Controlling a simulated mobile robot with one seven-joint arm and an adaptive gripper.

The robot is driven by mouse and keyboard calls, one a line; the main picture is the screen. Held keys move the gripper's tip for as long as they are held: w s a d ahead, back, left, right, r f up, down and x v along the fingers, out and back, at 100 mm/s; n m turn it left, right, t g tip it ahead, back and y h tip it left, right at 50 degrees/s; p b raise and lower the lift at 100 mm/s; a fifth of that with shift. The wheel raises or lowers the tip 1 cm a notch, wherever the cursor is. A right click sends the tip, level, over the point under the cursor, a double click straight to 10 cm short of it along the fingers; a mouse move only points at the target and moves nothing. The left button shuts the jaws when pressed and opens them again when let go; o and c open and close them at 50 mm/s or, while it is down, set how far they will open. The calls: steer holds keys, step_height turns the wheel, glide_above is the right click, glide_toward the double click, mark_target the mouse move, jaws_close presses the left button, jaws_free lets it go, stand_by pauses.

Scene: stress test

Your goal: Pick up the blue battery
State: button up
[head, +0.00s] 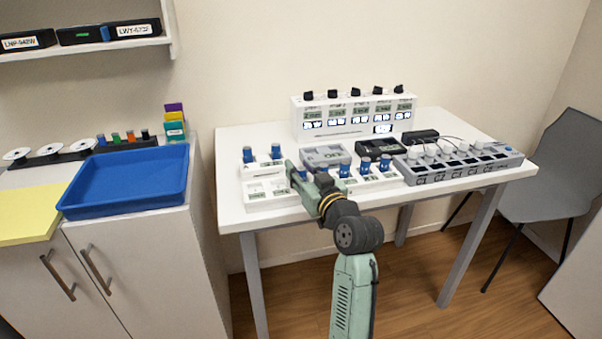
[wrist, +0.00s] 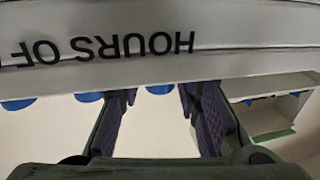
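Several blue batteries stand in white holders on the table in the head view, one at the left (head: 248,154), one beside it (head: 276,151), and a group at the right (head: 364,166). My gripper (head: 297,174) is low over the holders, between the left pair and the right group. In the wrist view my gripper (wrist: 158,98) is open, its two dark fingers apart. A blue battery end (wrist: 159,89) shows between the fingers, mostly hidden by a white panel (wrist: 240,40) lettered "HOURS OF". I cannot tell whether the fingers touch anything.
A white tester unit (head: 355,120) with black knobs stands at the back of the table (head: 235,145). A grey multi-slot charger (head: 460,168) lies at the right. A blue tray (head: 125,180) sits on the cabinet at the left. A grey chair (head: 570,165) stands at the right.

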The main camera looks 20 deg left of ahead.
steer(key=shift+c, duration=0.2)
jaws_close()
stand_by(0.5)
